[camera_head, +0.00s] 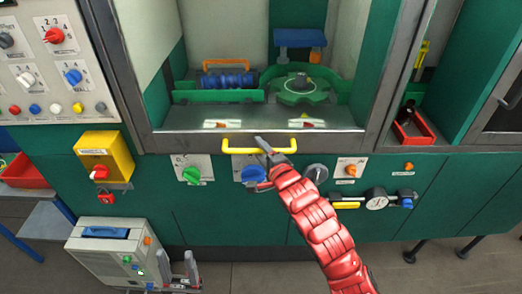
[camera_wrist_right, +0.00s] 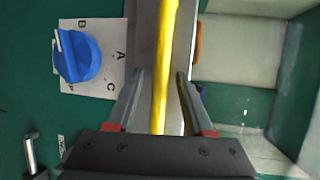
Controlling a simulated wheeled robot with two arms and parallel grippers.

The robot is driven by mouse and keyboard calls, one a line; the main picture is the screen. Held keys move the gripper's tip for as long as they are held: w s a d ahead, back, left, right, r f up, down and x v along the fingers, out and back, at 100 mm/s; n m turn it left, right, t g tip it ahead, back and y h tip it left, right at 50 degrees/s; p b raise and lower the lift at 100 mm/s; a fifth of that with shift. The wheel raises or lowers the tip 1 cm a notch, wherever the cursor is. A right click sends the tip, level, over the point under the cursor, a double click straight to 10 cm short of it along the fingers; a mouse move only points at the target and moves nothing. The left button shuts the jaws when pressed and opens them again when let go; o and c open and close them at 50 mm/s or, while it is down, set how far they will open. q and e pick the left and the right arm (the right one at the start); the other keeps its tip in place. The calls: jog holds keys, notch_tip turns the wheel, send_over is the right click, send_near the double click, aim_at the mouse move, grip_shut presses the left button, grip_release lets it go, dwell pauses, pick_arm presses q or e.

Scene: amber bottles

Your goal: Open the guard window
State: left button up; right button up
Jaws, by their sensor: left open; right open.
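The guard window is a large clear pane in a grey metal frame (camera_head: 140,75) in the head view. Its yellow bar handle (camera_head: 235,150) is at the bottom edge, which sits low, at the front of the cabinet. My right gripper (camera_head: 265,152) is at the middle of the handle. In the right wrist view the yellow handle (camera_wrist_right: 164,70) runs between the two spread fingers of the right gripper (camera_wrist_right: 158,95), with gaps on both sides. My left gripper (camera_head: 179,270) is low at the left, empty, with its fingers apart, away from the window.
Below the handle are a green knob (camera_head: 191,174) and a blue knob (camera_head: 253,173), which also shows in the wrist view (camera_wrist_right: 80,57). A yellow box (camera_head: 104,155) juts out at the left. A grey machine (camera_head: 105,250) stands below it.

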grip_shut()
jog(key=shift+f, duration=0.1)
dwell(1.2)
